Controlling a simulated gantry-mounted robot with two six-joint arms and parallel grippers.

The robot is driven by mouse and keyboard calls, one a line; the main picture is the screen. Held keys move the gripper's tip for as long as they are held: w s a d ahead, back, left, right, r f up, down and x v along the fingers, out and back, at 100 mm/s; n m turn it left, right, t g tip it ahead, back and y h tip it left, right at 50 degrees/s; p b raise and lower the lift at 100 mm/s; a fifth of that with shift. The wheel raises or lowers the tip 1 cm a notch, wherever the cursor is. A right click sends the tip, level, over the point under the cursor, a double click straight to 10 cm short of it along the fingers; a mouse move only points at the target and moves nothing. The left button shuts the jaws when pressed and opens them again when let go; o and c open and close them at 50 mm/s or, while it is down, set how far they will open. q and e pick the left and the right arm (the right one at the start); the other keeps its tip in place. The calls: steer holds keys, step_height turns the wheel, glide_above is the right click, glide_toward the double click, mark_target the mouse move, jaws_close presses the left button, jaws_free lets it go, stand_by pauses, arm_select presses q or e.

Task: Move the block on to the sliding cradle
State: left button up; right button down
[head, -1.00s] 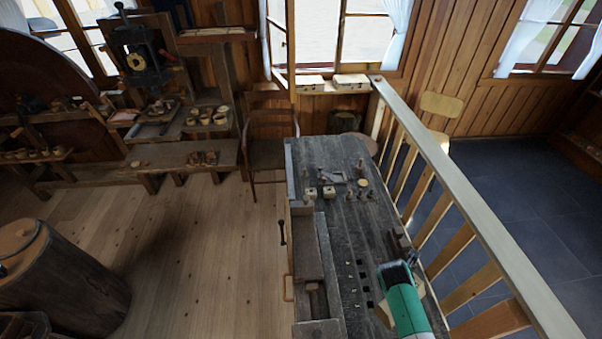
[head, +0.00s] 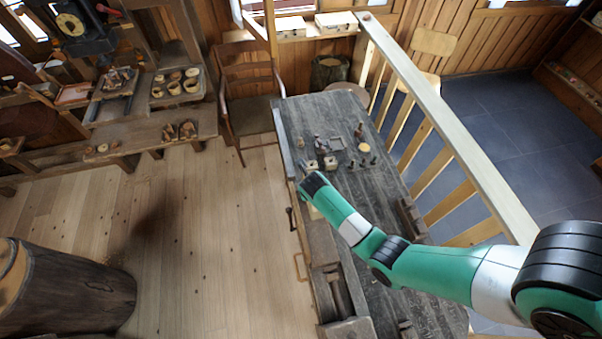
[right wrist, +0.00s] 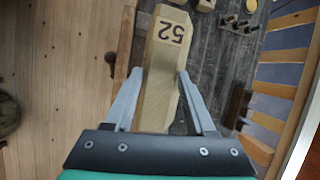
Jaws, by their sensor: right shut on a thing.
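The block (right wrist: 160,88) is a long pale wooden bar with the number 52 on its end, seen in the right wrist view. My right gripper (right wrist: 163,74) has its fingers on either side of it and is shut on it. In the head view my right arm reaches over the workbench and its end is above the bench's left edge. A little pale wood of the block (head: 314,212) shows below it there; the arm hides the rest. I cannot tell which thing on the bench is the sliding cradle. My left gripper is not in view.
The dark workbench (head: 310,112) holds small turned pieces, pale cubes (head: 330,162) and a round yellow disc (head: 364,148). A dark wooden fixture (head: 410,216) sits at its right edge. A pale railing (head: 440,118) runs along its right side.

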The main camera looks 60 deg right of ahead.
steer(key=shift+w, duration=0.1)
steer(key=shift+f, duration=0.75)
step_height(320, 180, down, 3)
steer(key=shift+r+b, duration=0.15)
steer(key=shift+b, duration=0.6)
step_height(320, 180, down, 6)
steer(key=b, duration=0.6)
steer(key=shift+r, duration=0.25)
steer(key=shift+f+b, duration=1.7)
steer(key=shift+f, duration=0.75)
steer(key=shift+p, duration=0.35)
steer(key=shift+c, duration=2.3)
jaws_free()
steer(key=o, duration=0.3)
steer(key=shift+d, duration=0.1)
